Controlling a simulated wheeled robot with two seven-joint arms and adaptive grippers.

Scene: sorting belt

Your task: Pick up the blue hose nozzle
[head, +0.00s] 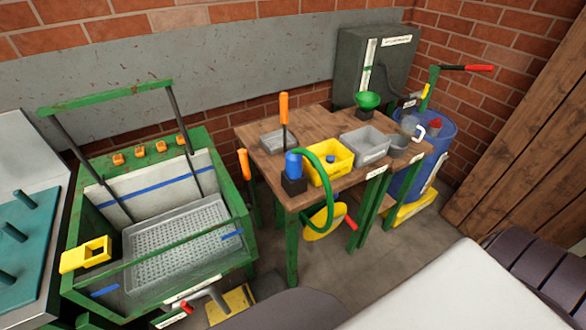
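The blue hose nozzle (293,163) stands upright on a small black block (294,184) at the front left corner of the wooden table (263,163). A green hose (329,185) arches up beside it and hangs down over the table's front edge. Whether the hose joins the nozzle cannot be made out. Neither of my grippers shows in the head view, and nothing is seen holding the nozzle.
A yellow bin (345,157) stands just right of the nozzle, with a grey bin (383,146) beyond. An orange-handled tool (284,108) rises behind it. A green-framed wash basin (196,275) stands left. A blue drum (436,148) stands at the table's right.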

